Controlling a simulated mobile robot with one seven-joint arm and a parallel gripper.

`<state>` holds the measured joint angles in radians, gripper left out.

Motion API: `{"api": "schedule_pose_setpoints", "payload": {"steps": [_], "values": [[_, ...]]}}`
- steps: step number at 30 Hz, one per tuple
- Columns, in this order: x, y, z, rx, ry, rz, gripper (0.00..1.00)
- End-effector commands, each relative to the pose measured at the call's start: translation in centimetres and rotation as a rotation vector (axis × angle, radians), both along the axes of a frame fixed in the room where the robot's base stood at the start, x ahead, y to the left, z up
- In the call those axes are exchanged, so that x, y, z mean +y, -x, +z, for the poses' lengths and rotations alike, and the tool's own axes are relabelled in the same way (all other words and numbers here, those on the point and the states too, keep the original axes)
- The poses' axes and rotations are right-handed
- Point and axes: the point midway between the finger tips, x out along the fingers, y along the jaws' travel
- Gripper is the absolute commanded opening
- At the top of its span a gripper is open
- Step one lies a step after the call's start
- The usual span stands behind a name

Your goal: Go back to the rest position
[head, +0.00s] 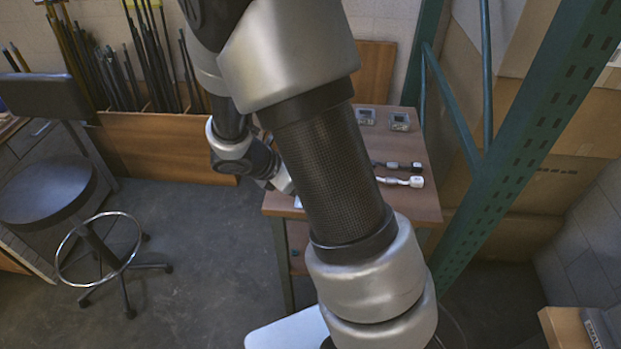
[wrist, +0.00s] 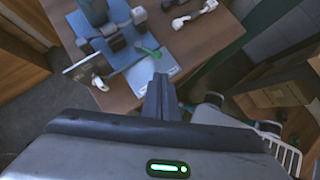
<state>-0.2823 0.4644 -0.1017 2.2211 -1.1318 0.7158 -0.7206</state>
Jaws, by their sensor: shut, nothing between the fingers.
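My gripper shows in the wrist view with its two dark fingers (wrist: 160,92) together, shut and empty. It hangs in the air near the edge of a wooden table (wrist: 205,50). In the head view my arm crosses the middle of the picture and hides much of the same table (head: 415,160); the fingers cannot be made out there. On the table in the wrist view lie a blue mat or tray (wrist: 125,65) with dark parts on it, a green piece (wrist: 147,53) and a pale flat sheet (wrist: 158,70).
Two white-and-black parts (head: 402,181) and two small grey boxes (head: 400,122) sit on the table in the head view. A green rack post (head: 510,145) stands at the right. A round stool (head: 50,190) stands at the left, with open floor (head: 190,260) between.

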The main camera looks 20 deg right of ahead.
Motion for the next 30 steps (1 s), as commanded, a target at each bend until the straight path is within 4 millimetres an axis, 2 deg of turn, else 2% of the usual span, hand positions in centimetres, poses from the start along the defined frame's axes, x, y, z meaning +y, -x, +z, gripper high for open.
{"api": "schedule_pose_setpoints", "payload": {"steps": [1, 16, 19, 23, 27, 30], "values": [[0.2, 0.0, 0.5, 0.000, 0.000, 0.000, 0.00], [0.2, 0.0, 0.4, -0.001, 0.000, -0.003, 0.00], [0.1, 0.2, 1.5, -0.029, -0.018, -0.042, 0.00], [-0.1, 1.6, 5.7, -0.151, -0.105, -0.222, 0.00], [0.1, 4.8, 12.1, -0.357, -0.282, -0.553, 0.00], [0.8, 7.6, 16.1, -0.493, -0.429, -0.798, 0.00]]}}
